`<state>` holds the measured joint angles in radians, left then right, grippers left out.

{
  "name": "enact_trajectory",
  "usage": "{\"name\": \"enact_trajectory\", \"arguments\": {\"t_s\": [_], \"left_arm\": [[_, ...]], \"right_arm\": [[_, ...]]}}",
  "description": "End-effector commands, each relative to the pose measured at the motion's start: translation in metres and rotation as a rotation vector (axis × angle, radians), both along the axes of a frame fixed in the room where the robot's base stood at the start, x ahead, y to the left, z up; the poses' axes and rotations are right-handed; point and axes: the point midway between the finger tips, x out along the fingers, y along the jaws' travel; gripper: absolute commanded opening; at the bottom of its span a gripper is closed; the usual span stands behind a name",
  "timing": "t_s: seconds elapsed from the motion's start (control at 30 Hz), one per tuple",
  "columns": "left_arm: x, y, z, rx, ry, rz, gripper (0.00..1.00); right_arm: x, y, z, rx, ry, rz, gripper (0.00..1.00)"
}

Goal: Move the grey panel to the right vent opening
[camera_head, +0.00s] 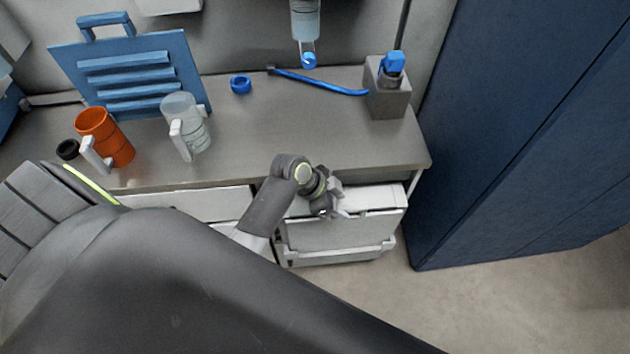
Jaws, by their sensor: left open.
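My left gripper (333,203) is open at the upper edge of a light grey drawer front (345,234) below the bench. I cannot tell whether its fingers touch the drawer. A blue slatted panel (133,75) with a handle on top stands tilted at the back left of the bench. I cannot make out a grey panel or a right vent opening in this view. My large dark arm link covers the lower left of the picture. My right gripper is not in view.
On the grey bench (250,130) stand an orange mug (104,137), a clear jug (190,124), a blue ring (241,85), a blue rod (318,81) and a grey block with a blue top (386,93). A tall blue cabinet (500,130) bounds the right. The bench middle is clear.

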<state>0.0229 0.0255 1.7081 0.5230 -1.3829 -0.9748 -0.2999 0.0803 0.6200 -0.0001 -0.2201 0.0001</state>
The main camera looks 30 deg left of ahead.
Motion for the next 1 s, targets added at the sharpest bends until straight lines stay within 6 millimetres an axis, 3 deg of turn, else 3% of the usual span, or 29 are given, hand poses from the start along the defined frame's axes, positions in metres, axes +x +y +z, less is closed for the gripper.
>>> {"name": "enact_trajectory", "arguments": {"t_s": [0.5,0.7,1.0], "left_arm": [[-0.032,0.050,0.085,0.005,-0.002,0.000,0.45],[-0.038,0.056,0.099,0.001,-0.002,-0.001,0.45],[-0.039,0.057,0.101,0.000,0.000,0.000,0.45]], "right_arm": [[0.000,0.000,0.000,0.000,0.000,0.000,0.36],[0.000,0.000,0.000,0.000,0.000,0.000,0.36],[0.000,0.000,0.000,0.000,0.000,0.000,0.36]]}}
